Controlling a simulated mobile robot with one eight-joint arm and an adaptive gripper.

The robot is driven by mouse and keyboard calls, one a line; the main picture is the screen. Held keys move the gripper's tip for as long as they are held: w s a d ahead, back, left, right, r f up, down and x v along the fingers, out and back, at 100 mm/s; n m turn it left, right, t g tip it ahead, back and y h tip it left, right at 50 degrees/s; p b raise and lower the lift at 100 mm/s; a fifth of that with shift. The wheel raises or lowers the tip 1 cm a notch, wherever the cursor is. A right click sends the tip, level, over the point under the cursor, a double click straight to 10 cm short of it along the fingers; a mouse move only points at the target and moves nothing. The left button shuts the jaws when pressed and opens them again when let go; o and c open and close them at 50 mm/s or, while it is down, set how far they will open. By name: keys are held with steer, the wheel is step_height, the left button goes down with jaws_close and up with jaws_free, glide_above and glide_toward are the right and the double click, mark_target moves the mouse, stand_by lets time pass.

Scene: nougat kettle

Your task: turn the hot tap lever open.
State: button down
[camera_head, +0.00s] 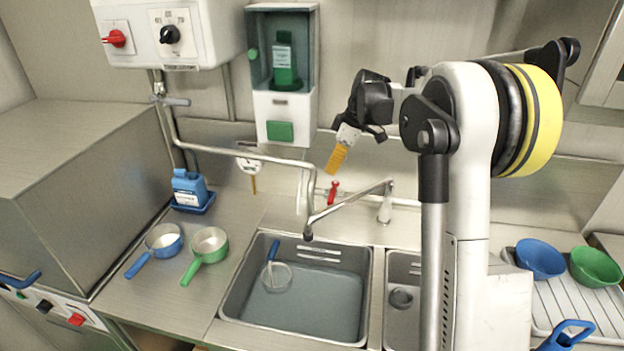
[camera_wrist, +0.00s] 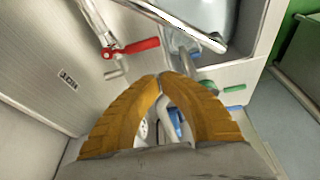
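The hot tap lever appears to be the red lever (camera_head: 333,190) on the tap at the wall behind the sink. It also shows as a red handle in the wrist view (camera_wrist: 136,46), above and left of my fingertips. My gripper (camera_head: 335,170) hangs with its orange fingers pointing down, close above the lever in the head view. In the wrist view the fingertips (camera_wrist: 162,75) meet with nothing visible held between them. A gap shows between the lever and the fingers in the wrist view. The tap's spout (camera_head: 350,202) reaches over the sink.
A long pipe (camera_head: 245,156) and a green dispenser (camera_head: 283,75) are left of my gripper. Bowls (camera_head: 541,259) stand at right.

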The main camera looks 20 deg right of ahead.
mark_target(333, 191)
steer(key=w+f+n+b, duration=0.1)
steer(key=w+f, duration=0.3)
steer(key=f, duration=0.7)
steer(key=shift+a+y, duration=0.3)
steer(key=shift+a, duration=0.15)
steer(key=shift+s, duration=0.1)
steer(key=shift+s+d+n, duration=0.15)
steer(key=shift+d+n, duration=0.1)
steer(key=shift+n, duration=0.15)
